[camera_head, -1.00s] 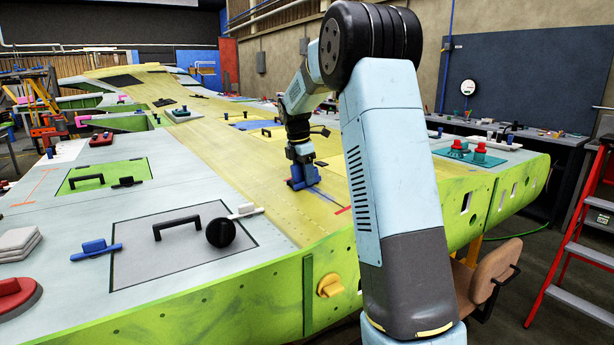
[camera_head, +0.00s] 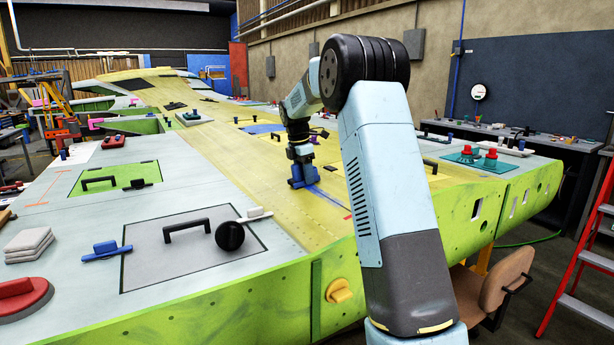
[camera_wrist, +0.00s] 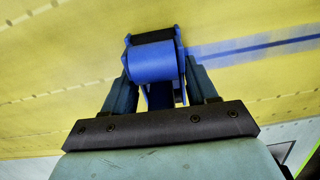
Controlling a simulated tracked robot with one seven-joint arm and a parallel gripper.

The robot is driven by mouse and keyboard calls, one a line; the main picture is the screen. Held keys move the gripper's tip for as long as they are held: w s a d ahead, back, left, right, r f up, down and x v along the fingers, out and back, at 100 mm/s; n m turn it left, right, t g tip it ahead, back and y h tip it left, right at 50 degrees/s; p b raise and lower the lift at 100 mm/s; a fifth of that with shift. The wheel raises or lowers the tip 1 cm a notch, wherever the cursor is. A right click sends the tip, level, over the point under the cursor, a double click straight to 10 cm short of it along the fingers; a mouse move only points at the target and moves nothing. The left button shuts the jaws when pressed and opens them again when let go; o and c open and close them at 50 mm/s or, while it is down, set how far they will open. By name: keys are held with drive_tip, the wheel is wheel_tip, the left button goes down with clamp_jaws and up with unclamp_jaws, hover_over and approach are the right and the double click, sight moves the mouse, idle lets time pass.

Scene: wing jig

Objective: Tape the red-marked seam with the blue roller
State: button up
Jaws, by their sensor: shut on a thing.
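The blue roller (camera_head: 303,176) is in my gripper and sits down on the yellow wing skin (camera_head: 262,172). In the wrist view the roller (camera_wrist: 152,62) is between the two fingers of my gripper (camera_wrist: 155,85), which is shut on it. A blue tape strip (camera_head: 328,195) runs from the roller toward the lower right in the head view. In the wrist view the strip (camera_wrist: 255,48) runs off to the right. A small red mark (camera_head: 348,217) shows at the strip's near end, close to my arm. The seam under the roller is hidden.
A grey panel with a black handle (camera_head: 188,228) and black knob (camera_head: 230,235) lies nearer on the wing. A red ladder (camera_head: 590,255) and brown chair (camera_head: 495,280) stand beside the wing. The yellow strip beyond the roller looks largely clear.

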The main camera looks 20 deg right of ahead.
sight(317, 190)
drive_tip(key=shift+s+d+f, duration=0.1)
drive_tip(key=shift+s+d, duration=0.15)
drive_tip(key=shift+s, duration=0.9)
drive_tip(key=shift+s+d+r, duration=0.1)
drive_tip(key=shift+s+d, duration=0.1)
drive_tip(key=shift+s, duration=0.95)
drive_tip(key=shift+s+d+f, duration=0.1)
drive_tip(key=shift+s+d, duration=0.15)
drive_tip(key=shift+s, duration=0.9)
drive_tip(key=shift+s, duration=0.1)
drive_tip(key=shift+s+d, duration=0.55)
drive_tip(key=shift+s, duration=2.2)
drive_tip(key=shift+s+d, duration=0.5)
drive_tip(key=shift+s, duration=2.3)
drive_tip(key=shift+s+d, duration=0.55)
drive_tip(key=shift+s, duration=2.2)
wheel_tip(317, 190, up, 6)
drive_tip(key=shift+a, duration=0.45)
